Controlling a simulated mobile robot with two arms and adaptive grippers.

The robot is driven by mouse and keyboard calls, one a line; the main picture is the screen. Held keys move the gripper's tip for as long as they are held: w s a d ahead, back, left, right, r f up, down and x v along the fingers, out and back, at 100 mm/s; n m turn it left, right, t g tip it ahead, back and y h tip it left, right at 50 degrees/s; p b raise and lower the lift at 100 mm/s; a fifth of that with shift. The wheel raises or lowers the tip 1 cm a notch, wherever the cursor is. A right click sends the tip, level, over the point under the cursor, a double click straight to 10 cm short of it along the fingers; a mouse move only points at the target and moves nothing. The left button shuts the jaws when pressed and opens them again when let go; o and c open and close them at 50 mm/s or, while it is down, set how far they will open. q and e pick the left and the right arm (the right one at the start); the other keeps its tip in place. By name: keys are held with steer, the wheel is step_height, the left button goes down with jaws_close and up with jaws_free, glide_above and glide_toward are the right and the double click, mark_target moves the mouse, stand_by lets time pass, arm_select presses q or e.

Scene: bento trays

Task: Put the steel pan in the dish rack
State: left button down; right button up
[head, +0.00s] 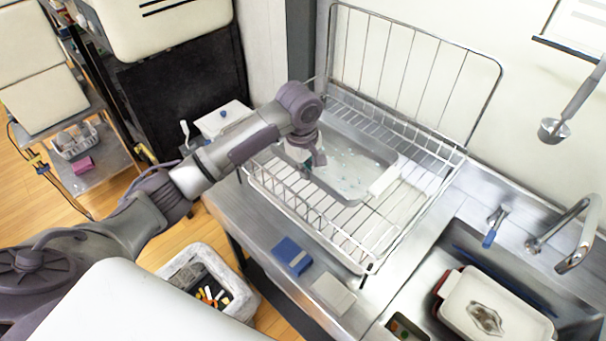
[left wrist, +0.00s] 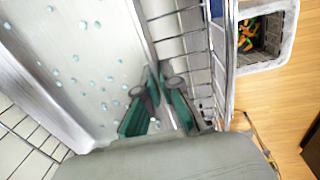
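The steel pan (head: 338,172) is a shallow rectangular grey tray with pale droplets on its inside. It lies inside the wire dish rack (head: 300,208), on the rack's wires. The pan also shows in the left wrist view (left wrist: 85,62), with the rack's wires (left wrist: 190,30) beside it. My left gripper (head: 312,163) reaches down at the pan's left edge. In the left wrist view its green-padded fingertips (left wrist: 157,72) are close together with the pan's rim between them. My right gripper is in neither view.
A sink (head: 455,240) with a faucet (head: 575,235) and a white lidded container (head: 495,305) lies at the right. A blue sponge (head: 292,256) and a pale block (head: 333,293) sit on the counter front. A bin (head: 185,265) stands below.

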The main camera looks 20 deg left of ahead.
mark_target(304, 191)
arm_select(q)
steer(key=shift+s+a+f, duration=0.1)
steer(key=shift+a+f, duration=0.2)
steer(key=shift+a, duration=0.15)
step_height(304, 191, down, 3)
steer(key=shift+s+p, duration=0.1)
steer(key=shift+p, duration=0.75)
steer(key=shift+f, duration=0.55)
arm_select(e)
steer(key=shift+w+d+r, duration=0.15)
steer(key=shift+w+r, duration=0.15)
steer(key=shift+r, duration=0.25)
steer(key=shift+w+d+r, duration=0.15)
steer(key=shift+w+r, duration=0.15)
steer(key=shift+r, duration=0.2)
arm_select(q)
steer(key=c, duration=1.4)
jaws_free()
steer(key=shift+o, duration=0.4)
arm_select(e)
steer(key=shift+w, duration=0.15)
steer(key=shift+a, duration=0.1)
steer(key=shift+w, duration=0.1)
